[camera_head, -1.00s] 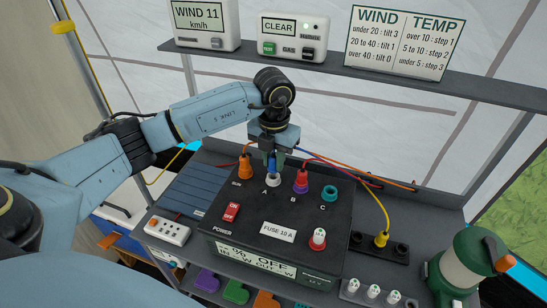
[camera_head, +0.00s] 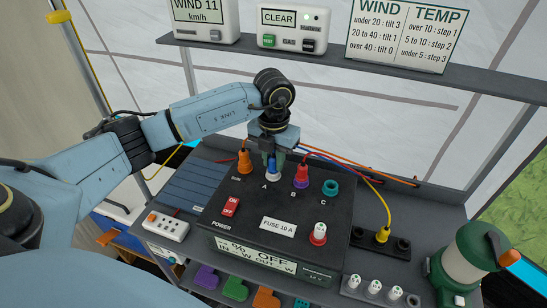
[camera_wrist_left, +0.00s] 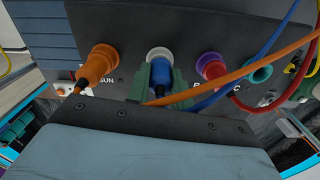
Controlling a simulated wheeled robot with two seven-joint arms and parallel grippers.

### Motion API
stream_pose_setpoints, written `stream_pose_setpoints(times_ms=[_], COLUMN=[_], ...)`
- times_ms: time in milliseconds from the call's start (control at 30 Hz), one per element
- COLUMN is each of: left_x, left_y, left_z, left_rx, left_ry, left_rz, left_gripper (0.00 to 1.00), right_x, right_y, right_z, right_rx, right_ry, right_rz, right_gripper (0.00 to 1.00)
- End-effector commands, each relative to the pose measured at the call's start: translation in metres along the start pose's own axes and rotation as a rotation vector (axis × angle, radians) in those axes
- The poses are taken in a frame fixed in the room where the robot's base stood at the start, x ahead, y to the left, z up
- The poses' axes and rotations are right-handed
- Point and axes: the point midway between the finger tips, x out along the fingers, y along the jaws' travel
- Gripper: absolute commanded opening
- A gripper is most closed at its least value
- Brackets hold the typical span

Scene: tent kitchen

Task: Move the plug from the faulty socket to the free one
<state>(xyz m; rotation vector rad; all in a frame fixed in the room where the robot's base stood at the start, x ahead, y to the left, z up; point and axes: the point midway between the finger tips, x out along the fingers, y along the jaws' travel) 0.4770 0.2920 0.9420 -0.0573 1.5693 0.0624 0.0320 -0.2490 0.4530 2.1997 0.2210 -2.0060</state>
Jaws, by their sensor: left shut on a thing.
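My left gripper (camera_head: 273,160) is shut on the blue plug (camera_head: 273,164) at white-rimmed socket A (camera_head: 274,176) on the black power box (camera_head: 265,205). In the wrist view the green fingers sit either side of the blue plug (camera_wrist_left: 170,88), whose tip meets the white ring (camera_wrist_left: 160,54); insertion depth is unclear. The orange plug (camera_head: 245,164) stands at the SUN socket, left of A. A red plug (camera_head: 301,170) stands at purple socket B (camera_head: 301,182). Teal socket C (camera_head: 331,188) is empty. My right gripper is not in view.
The red power switch (camera_head: 231,207) and fuse label (camera_head: 278,227) are on the box. A yellow plug (camera_head: 382,235) stands in a black strip at right. A green lantern (camera_head: 468,262) is farther right. Orange, blue and red cables run close behind the gripper.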

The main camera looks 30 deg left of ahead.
Motion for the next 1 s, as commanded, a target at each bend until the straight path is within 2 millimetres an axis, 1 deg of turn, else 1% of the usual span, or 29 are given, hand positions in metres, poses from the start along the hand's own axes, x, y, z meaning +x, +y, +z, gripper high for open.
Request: stream_pose_setpoints(times_ms=[167, 200, 367, 400, 633, 767, 867, 1000], left_x=[0.004, 0.004, 0.004, 0.004, 0.003, -0.005, -0.020, -0.052], left_y=[0.000, 0.000, 0.000, 0.000, 0.000, 0.000, 0.000, 0.000], left_z=[0.000, 0.000, 0.000, 0.000, 0.000, 0.001, 0.001, 0.001], left_rx=[0.000, 0.000, 0.000, 0.000, 0.000, 0.000, 0.001, 0.000], left_ry=[0.000, 0.000, 0.000, 0.000, 0.000, -0.002, -0.003, -0.005], left_rz=[0.000, 0.000, 0.000, 0.000, 0.000, 0.000, -0.001, 0.000], left_gripper=[0.00, 0.25, 0.46, 0.48, 0.48, 0.48, 0.48, 0.48], right_x=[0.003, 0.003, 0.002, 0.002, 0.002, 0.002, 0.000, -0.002], right_y=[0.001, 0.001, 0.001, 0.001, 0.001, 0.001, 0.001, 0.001], right_z=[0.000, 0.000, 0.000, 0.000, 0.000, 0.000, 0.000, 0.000], right_rx=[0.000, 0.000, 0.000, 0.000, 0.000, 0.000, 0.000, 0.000], right_ry=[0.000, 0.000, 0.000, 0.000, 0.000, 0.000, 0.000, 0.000], right_rz=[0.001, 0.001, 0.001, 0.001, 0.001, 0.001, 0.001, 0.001], right_gripper=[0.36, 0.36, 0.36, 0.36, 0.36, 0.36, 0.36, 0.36])
